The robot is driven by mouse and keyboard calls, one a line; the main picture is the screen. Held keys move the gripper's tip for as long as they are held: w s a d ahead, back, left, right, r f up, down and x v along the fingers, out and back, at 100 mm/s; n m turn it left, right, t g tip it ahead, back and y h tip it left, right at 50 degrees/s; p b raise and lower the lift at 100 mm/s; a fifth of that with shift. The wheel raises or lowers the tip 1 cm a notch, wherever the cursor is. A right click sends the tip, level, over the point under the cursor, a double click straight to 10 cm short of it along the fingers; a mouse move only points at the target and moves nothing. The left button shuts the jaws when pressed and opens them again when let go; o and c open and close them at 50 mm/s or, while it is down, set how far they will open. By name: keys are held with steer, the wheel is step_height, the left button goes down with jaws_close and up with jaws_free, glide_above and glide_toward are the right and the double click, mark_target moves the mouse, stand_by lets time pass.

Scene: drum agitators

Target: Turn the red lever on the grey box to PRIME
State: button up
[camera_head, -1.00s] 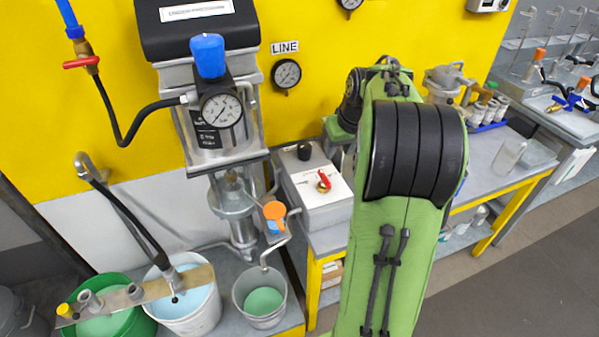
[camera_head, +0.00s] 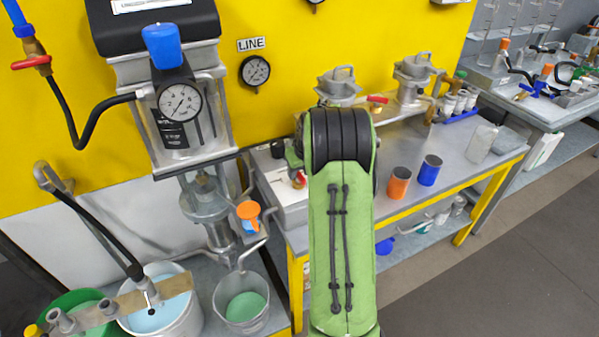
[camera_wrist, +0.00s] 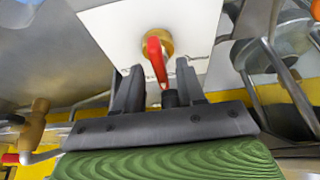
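The grey box (camera_head: 290,214) stands on the bench right of the pump in the head view, partly behind my arm. Its red lever (camera_head: 299,180) shows just left of my arm. In the wrist view, the red lever (camera_wrist: 155,58) sits on a brass hub on a white plate (camera_wrist: 194,25) and points down toward my gripper. My gripper (camera_wrist: 158,82) is open, with one dark finger on each side of the lever's end. I cannot tell whether either finger touches it. Marks on the plate are too small to read.
A black knob (camera_head: 277,148) stands at the back of the box. An orange mug (camera_head: 398,184) and a blue mug (camera_head: 430,170) stand right of my arm. Metal pots line the bench's back.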

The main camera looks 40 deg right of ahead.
jaws_close()
stand_by(0.5)
steer(key=n+y+p, duration=0.1)
steer(key=n, duration=0.1)
steer(key=n+p, duration=0.1)
steer(key=n, duration=0.1)
steer(key=shift+d+n+y, duration=0.15)
steer(key=shift+n+y, duration=0.15)
steer(key=shift+y, duration=0.1)
steer(key=n+y+p, duration=0.1)
steer(key=n+p, duration=0.1)
steer(key=n, duration=0.2)
steer(key=shift+d, duration=0.1)
steer(key=shift+n+y+p, duration=0.3)
steer(key=shift+p, duration=0.05)
jaws_free()
